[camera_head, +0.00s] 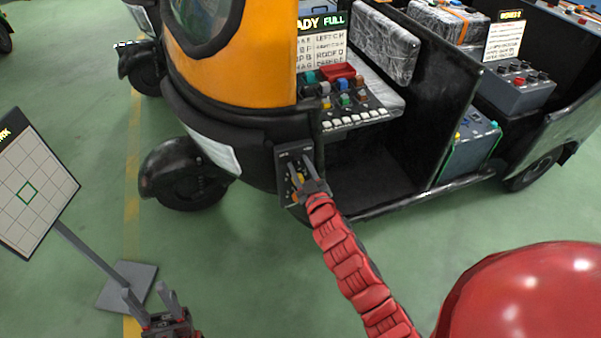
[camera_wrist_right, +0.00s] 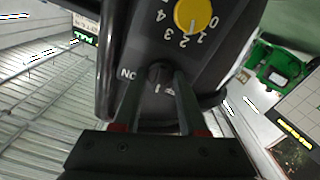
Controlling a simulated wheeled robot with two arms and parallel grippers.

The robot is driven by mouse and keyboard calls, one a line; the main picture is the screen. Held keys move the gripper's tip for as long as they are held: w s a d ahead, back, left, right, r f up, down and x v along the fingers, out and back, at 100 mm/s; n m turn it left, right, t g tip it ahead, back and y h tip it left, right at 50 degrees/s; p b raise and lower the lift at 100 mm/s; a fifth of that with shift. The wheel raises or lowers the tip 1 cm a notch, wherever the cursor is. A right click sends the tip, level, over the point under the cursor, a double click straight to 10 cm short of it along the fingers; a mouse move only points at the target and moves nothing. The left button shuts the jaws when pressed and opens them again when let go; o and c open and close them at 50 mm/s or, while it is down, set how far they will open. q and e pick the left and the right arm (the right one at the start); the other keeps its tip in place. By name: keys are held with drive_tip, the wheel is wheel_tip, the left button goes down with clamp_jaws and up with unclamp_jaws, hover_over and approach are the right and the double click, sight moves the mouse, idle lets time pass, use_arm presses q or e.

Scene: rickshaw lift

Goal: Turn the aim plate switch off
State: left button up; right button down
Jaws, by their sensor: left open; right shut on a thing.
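In the right wrist view, a small black rotary switch (camera_wrist_right: 160,72) sits below a yellow numbered dial (camera_wrist_right: 193,14). My right gripper (camera_head: 297,165) reaches the panel; in the wrist view its fingers (camera_wrist_right: 158,82) are shut on the black switch, one on each side. Nearby letters look like ON, seen inverted. My left gripper (camera_head: 143,290) is open and empty at the lower left, apart from the panel. The gridded aim plate (camera_head: 35,188) stands tilted at the left.
The plate's grey stand base (camera_head: 127,286) is on the green floor close to my left gripper. The rickshaw's front wheel (camera_head: 185,180) is left of the panel. A button console (camera_head: 345,100) and a seat are inside. Floor between stand and rickshaw is clear.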

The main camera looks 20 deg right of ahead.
drive_tip(key=n+b, duration=0.2)
drive_tip(key=n, duration=0.1)
drive_tip(key=shift+f+n, duration=0.15)
drive_tip(key=shift+n, duration=0.15)
drive_tip(key=shift+n+b, duration=0.7)
drive_tip(key=shift+n, duration=1.1)
drive_tip(key=shift+c, duration=2.2)
unclamp_jaws()
